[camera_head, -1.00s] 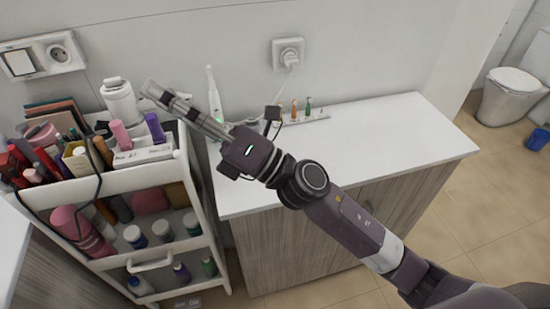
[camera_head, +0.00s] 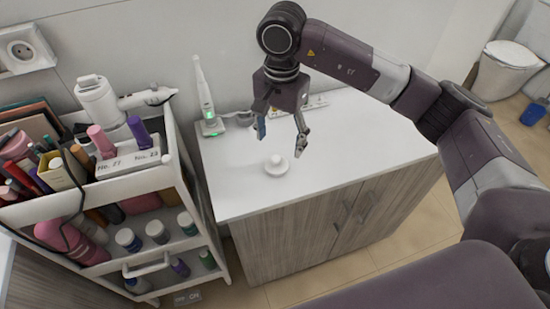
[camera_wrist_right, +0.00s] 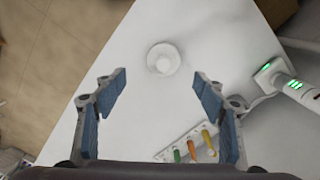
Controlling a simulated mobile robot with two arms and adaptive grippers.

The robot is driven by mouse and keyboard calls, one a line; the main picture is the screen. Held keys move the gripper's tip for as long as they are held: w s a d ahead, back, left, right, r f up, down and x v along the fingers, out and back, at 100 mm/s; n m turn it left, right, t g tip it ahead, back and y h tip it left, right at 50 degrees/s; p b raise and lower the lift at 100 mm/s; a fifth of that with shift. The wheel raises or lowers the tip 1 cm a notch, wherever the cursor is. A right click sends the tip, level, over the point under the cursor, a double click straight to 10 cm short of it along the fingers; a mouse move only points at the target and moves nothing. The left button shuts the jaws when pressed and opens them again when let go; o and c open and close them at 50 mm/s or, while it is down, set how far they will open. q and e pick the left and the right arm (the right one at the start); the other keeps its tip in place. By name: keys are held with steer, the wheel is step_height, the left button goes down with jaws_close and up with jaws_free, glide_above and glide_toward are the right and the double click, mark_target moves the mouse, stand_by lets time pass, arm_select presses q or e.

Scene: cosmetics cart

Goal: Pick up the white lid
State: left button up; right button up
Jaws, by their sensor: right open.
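The white lid (camera_head: 276,165) is a small round piece with a raised knob, lying on the white countertop (camera_head: 235,182). It also shows in the right wrist view (camera_wrist_right: 163,58), ahead of the fingertips and roughly centred between them. My right gripper (camera_head: 281,137) is open and empty, pointing down above the counter, a little behind the lid. Its blue-padded fingers show apart in the right wrist view (camera_wrist_right: 160,80). It is not touching the lid. My left gripper is not in view.
An electric toothbrush on its charger (camera_head: 206,105) stands at the counter's back left. A holder with small coloured brush heads (camera_wrist_right: 190,145) lies behind the gripper. A loaded cosmetics cart (camera_head: 175,180) stands left of the counter. The counter around the lid is clear.

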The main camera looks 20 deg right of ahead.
mark_target(277, 157)
steer(key=shift+d+f, duration=0.1)
steer(key=shift+f, duration=0.35)
steer(key=f+p, duration=0.2)
steer(key=f, duration=0.1)
steer(key=f+p, duration=0.1)
steer(key=f, duration=0.1)
steer(key=shift+w+a+f, duration=0.2)
steer(key=shift+w+a, duration=0.05)
steer(key=shift+a, duration=0.05)
steer(key=shift+f, duration=0.6)
steer(key=c, duration=0.8)
